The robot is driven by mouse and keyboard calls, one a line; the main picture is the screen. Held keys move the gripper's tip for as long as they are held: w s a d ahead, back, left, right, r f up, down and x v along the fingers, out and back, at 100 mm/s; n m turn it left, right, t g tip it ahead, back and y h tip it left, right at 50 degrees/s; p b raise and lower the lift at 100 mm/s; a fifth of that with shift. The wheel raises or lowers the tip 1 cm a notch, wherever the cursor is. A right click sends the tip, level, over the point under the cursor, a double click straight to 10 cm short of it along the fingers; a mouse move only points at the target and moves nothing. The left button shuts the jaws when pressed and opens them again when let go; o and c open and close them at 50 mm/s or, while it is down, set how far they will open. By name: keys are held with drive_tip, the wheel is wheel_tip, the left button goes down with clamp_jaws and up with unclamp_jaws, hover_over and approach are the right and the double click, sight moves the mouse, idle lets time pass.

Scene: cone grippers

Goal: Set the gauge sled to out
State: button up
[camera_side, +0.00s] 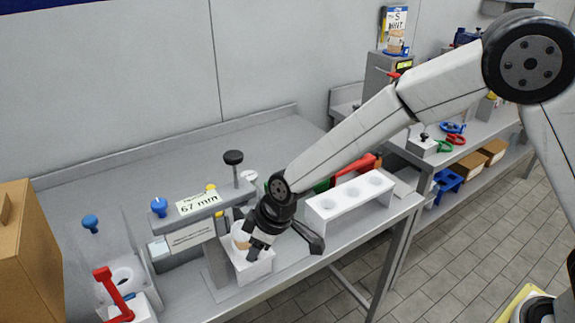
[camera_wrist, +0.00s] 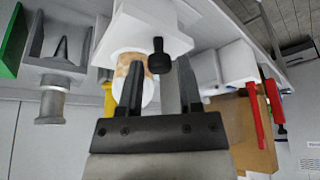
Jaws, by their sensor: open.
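A grey gauge stand (camera_side: 195,208) carries a display reading 67 mm, in the left half of the side view. A white block (camera_side: 254,270) sits at its foot, with a white and tan cup-like piece on top. The block, which looks like the sled, also shows in the wrist view (camera_wrist: 140,25). A black knob (camera_wrist: 158,55) sticks out from the block. My gripper (camera_side: 254,247) is open at the block, and its tips hide part of it. In the wrist view my gripper (camera_wrist: 155,88) has the knob ahead of its gap; I cannot tell if they touch.
A white rack with several holes (camera_side: 350,207) stands right of my gripper. A red lever (camera_side: 112,292) and a cardboard box (camera_side: 25,255) are at the left. The bench (camera_side: 120,175) behind the gauge is clear.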

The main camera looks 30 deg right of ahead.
drive_tip(key=shift+c, duration=0.2)
clamp_jaws()
idle(1.3)
